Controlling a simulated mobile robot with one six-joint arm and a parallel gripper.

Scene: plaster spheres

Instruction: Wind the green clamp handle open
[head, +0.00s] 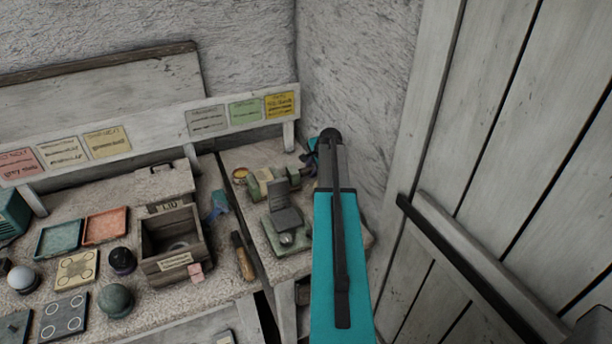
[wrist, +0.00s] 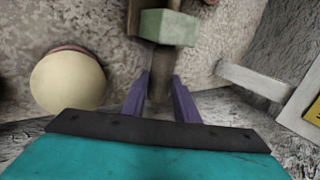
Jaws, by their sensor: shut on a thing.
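The clamp (head: 268,186) stands on the right-hand bench, left of my arm, with pale green blocks at its ends. In the wrist view a green block (wrist: 168,28) of it shows at the top, with a brownish bar (wrist: 160,65), seemingly its handle, running from it towards me. My gripper (wrist: 160,82) has its two purple fingers on either side of this bar and is shut on it. In the head view my gripper (head: 311,154) is mostly hidden behind my own teal arm. The contact itself and the handle's turn cannot be made out there.
A pale round thing (wrist: 67,80) is left of my fingers. The wall and plank door (head: 510,150) are close on the right.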

